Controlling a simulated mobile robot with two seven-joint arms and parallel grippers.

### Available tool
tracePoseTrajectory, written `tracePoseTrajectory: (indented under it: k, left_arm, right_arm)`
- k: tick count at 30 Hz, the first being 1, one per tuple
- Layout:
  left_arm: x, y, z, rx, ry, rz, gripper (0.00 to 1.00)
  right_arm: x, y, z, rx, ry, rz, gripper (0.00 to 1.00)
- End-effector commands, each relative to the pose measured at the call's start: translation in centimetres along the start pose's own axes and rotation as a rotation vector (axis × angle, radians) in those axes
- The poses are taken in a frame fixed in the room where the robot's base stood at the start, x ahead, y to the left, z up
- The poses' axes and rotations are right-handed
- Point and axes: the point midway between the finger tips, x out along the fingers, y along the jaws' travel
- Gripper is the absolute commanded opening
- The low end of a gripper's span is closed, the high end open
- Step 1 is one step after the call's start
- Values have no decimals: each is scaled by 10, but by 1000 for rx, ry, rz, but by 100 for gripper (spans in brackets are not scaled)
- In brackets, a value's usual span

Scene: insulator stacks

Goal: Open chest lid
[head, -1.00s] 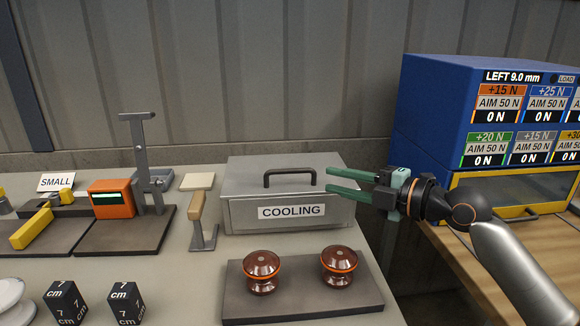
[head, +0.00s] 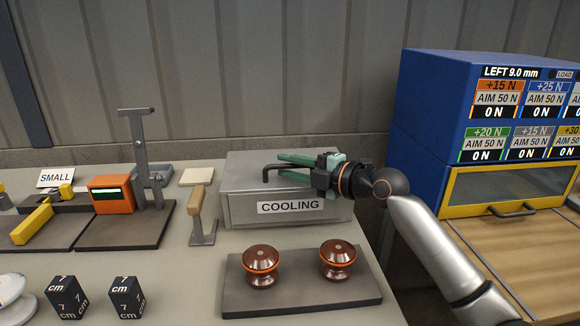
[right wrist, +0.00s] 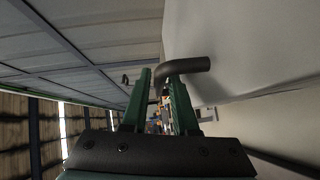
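The chest is a grey metal box labelled COOLING (head: 245,208) on the table, with its lid (head: 240,182) shut. A dark bar handle (head: 268,172) stands on the lid and is partly hidden behind my right gripper. My right gripper (head: 287,166) has green fingers, held apart, and reaches in from the right over the lid at the handle. In the right wrist view the handle (right wrist: 187,67) shows close to the fingertips (right wrist: 162,82), by the right finger. I cannot tell whether they touch. My left gripper is not in view.
A dark tray (head: 300,297) with two brown insulators stands in front of the chest. A wooden-handled tool (head: 197,205) and an orange device (head: 112,195) stand left. A blue cabinet (head: 430,140) stands right. A wall closes the back.

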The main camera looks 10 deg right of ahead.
Motion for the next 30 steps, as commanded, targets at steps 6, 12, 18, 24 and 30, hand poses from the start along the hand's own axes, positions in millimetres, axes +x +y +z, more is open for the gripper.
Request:
tracePoseTrajectory:
  k: [6,12,18,24,30]
  left_arm:
    - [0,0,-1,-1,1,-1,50]
    - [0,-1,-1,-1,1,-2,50]
    - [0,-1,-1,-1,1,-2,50]
    - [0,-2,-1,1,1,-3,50]
    - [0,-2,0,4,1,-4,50]
  right_arm:
    - [0,0,0,0,0,0,10]
    - [0,0,0,0,0,0,0]
    - [-1,0,0,0,0,0,0]
    - [-1,0,0,1,0,0,0]
    - [-1,0,0,1,0,0,0]
